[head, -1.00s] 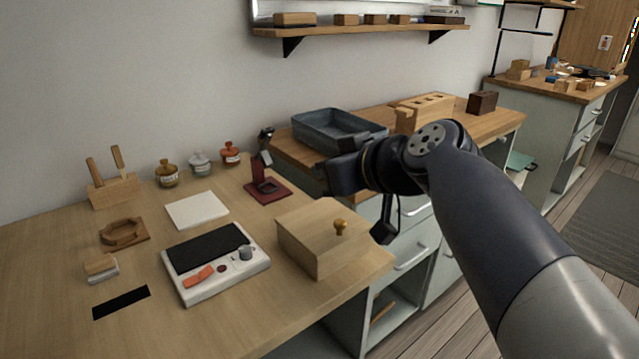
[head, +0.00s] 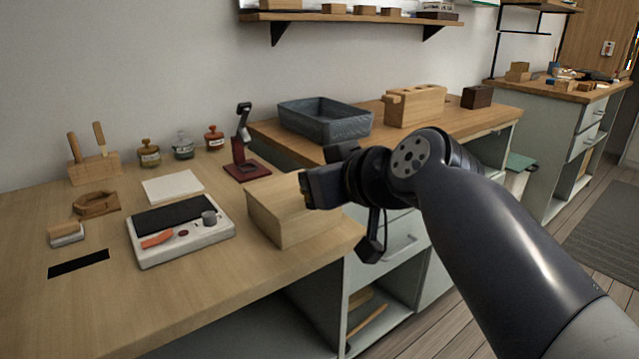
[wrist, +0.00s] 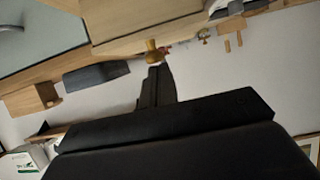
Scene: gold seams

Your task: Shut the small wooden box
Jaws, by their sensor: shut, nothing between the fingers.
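The small wooden box (head: 283,222) is pale wood and stands near the right front edge of the workbench. Its upper part is partly hidden by my gripper (head: 309,190) in the head view, and its brass knob is hidden there. In the wrist view the box (wrist: 135,20) is at the top, with the knob (wrist: 152,50) just beyond my fingertips (wrist: 154,75). My gripper is shut and empty, close to the knob; I cannot tell whether they touch. I cannot tell whether the lid is fully down.
A dark red stand (head: 246,170) is behind the box. A grey tray (head: 325,122) sits on the counter beyond. The bench ends just right of the box.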

